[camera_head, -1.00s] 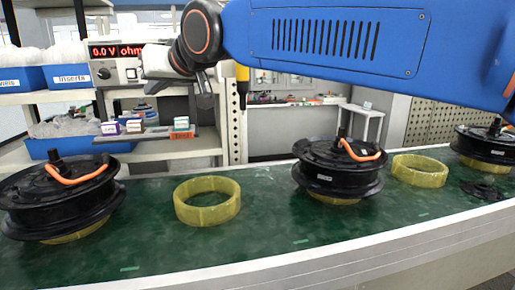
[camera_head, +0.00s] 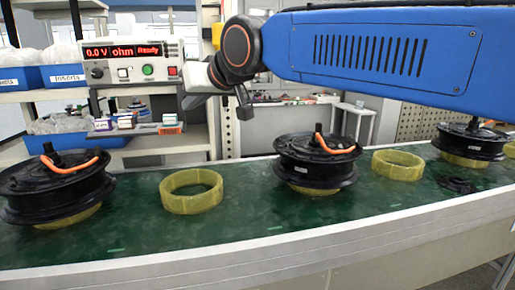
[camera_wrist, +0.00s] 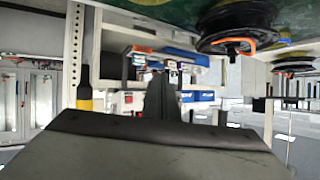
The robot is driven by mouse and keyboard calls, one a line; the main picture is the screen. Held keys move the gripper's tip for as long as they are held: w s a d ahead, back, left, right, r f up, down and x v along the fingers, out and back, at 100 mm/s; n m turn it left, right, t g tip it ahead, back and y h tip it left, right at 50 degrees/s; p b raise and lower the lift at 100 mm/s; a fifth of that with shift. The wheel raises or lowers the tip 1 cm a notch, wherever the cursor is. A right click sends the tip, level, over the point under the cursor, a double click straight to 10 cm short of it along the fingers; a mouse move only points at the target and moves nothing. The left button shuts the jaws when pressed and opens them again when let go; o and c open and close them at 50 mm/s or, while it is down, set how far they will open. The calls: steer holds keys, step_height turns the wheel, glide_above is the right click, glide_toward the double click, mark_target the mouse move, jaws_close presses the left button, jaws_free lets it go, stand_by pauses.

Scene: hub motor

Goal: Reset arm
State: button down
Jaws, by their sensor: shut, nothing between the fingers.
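My blue arm reaches across the top of the head view, raised above the green conveyor belt (camera_head: 250,240). My gripper (camera_head: 243,104) points down at the arm's left end, in front of the shelf, clear of the belt. In the wrist view its dark fingers (camera_wrist: 160,98) are together with nothing between them. A black hub motor with an orange cable (camera_head: 316,160) sits on the belt below and to the right of my gripper.
Another hub motor (camera_head: 57,187) stands at the left and one (camera_head: 470,140) at the far right. Yellow rings (camera_head: 191,191) lie between them. A meter (camera_head: 133,61) reading "0.0 V ohm Ready" and blue bins (camera_head: 65,74) stand on the shelf behind the belt.

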steer(key=s+d+f+m+h, duration=0.1)
steer(key=s+d+f+h, duration=0.1)
steer(key=d+f, duration=0.6)
steer(key=s+d+f+m+g+h, duration=0.15)
steer(key=d+f, duration=0.25)
steer(key=d, duration=0.7)
steer(key=s+d+f+m+h, duration=0.1)
steer(key=s+d+f+h, duration=0.1)
steer(key=d+f, duration=0.6)
steer(key=s+d+f+m+g+h, duration=0.3)
steer(key=s+d+f, duration=1.4)
steer(key=shift+s+d+m, duration=0.15)
steer(key=shift+m, duration=0.2)
